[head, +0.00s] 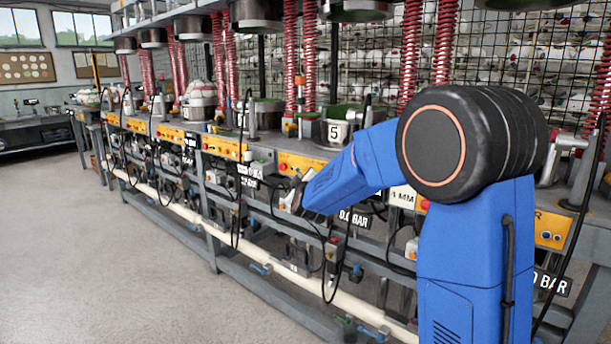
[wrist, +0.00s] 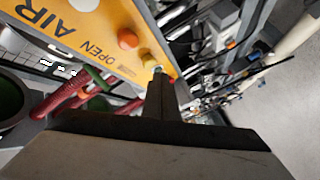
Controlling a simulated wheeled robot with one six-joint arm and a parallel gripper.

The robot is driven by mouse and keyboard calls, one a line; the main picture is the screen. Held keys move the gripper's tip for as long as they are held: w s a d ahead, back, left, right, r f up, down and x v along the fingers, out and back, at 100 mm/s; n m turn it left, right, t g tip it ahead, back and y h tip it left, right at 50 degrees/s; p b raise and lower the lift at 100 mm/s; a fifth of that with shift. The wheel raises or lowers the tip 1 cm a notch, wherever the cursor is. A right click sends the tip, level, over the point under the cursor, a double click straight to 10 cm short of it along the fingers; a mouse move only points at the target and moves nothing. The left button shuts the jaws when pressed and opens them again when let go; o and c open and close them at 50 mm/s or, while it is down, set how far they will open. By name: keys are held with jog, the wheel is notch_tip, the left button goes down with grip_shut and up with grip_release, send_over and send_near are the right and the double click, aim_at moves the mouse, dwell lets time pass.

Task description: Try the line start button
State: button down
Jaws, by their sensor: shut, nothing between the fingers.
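In the wrist view a yellow panel (wrist: 108,48) with the words AIR and OPEN fills the upper left. It carries an orange button (wrist: 128,39) and a yellow button (wrist: 148,61) near its lower right edge. A bit of red shows beside my fingertips. No label reading line start is legible. My gripper (wrist: 161,76) is shut and empty, its fingertips in front of the panel edge close to the yellow button. I cannot tell whether they touch anything. In the head view my gripper (head: 291,198) is small, below the yellow panels of the bench.
Red hoses (wrist: 75,97) lie left of my gripper in the wrist view. In the head view a long grey bench (head: 214,185) carries presses, coiled red hoses (head: 291,60) and hanging black cables. The grey floor (head: 90,240) at left is clear.

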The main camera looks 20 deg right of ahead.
jog(key=shift+s+a, duration=0.75)
jog(key=shift+a, duration=0.25)
jog(key=shift+s+a, duration=0.7)
jog(key=shift+a, duration=0.3)
jog(key=s+f+m+g+y, duration=0.2)
jog(key=s+g+y, duration=0.25)
jog(key=s, duration=1.85)
jog(key=s+d+f+m+g, duration=0.2)
jog(key=s+f, duration=0.1)
jog(key=s, duration=0.7)
jog(key=s+d+f+m+g+h, duration=0.1)
jog(key=s+d+f+m+g, duration=0.1)
jog(key=s, duration=0.9)
jog(key=s+d+f+m+g+h, duration=0.1)
jog(key=s+d+f+m+g, duration=0.1)
jog(key=s, duration=0.8)
notch_tip(320, 180, down, 3)
jog(key=shift+s+d+f+g, duration=0.1)
jog(key=shift+s+d+g, duration=0.1)
jog(key=shift+d+g, duration=0.7)
jog(key=shift+d, duration=0.2)
